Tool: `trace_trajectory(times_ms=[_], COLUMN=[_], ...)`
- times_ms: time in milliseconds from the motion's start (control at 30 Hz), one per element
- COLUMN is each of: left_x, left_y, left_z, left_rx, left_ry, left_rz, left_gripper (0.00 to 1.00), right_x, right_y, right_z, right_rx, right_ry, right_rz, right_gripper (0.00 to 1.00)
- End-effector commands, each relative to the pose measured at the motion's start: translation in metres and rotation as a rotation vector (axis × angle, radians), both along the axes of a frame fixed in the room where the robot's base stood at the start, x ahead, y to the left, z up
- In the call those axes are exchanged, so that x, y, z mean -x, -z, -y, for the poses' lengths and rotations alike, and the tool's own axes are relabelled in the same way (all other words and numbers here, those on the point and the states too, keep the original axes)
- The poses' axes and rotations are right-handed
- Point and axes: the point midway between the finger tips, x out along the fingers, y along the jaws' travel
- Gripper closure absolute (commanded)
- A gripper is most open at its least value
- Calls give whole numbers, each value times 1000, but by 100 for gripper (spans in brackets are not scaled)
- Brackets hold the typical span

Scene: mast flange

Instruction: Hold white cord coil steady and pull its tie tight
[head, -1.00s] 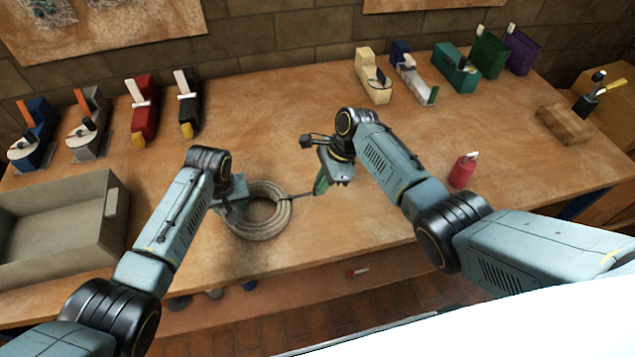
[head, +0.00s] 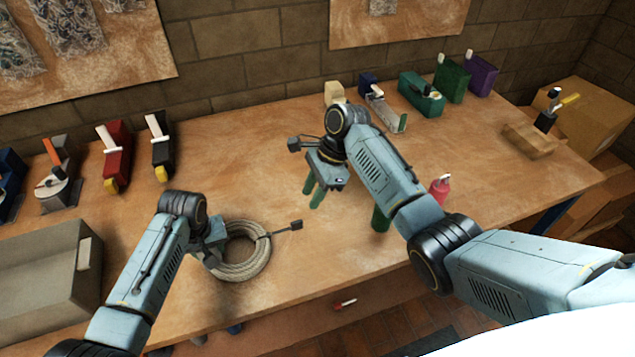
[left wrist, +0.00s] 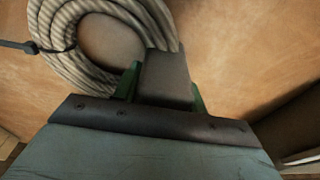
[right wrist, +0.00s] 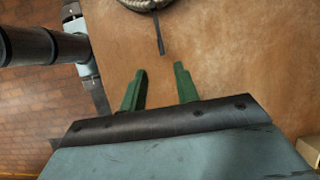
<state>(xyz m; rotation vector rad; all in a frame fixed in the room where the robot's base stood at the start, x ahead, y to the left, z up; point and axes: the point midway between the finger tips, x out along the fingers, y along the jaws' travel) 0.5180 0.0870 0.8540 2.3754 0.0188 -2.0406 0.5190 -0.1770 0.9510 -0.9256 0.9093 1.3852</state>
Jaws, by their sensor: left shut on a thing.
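The white cord coil (head: 240,272) lies flat on the bench, a greyish ring of several turns. My left gripper (head: 214,246) is shut on its left side; the left wrist view shows the coil (left wrist: 62,52) at the jaws, with the grip itself partly hidden. A dark tie (head: 281,231) wraps the coil's right side, and its tail sticks out to the right with a dark block at the end. My right gripper (head: 314,197) is open and empty, above and right of the tail end. In the right wrist view the tie tail (right wrist: 158,32) lies beyond the spread green fingers, apart from them.
A grey bin (head: 45,245) stands at left. Several coloured dispenser-like items, such as a red one (head: 115,160), line the back. A red bottle (head: 440,188) and a wooden block with tools (head: 530,140) are at right. Bench around the tie tail is clear.

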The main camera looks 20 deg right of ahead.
Motion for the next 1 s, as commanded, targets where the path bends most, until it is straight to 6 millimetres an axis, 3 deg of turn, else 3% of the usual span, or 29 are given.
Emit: trace_trajectory(times_ms=[200,633,667,700,833,1000], left_x=[2,2,2,2,1,1], left_y=[2,3,3,3,2,1], left_z=[-2,-1,-1,-1,-1,0], left_rx=[-6,-5,-5,-5,-3,-1], left_ry=[0,0,0,0,1,1], left_rz=[-5,-6,-6,-6,-4,-2], left_gripper=[88,88,57,52,35,33], right_x=[0,0,0,0,0,0], right_y=[-24,-28,-28,-28,-28,-28], right_z=[11,12,12,12,12,12], right_rx=[1,1,1,0,0,0], right_ry=[1,1,1,1,1,1], right_rz=[0,-1,-1,-1,-1,-1], right_gripper=[69,69,69,69,69,69])
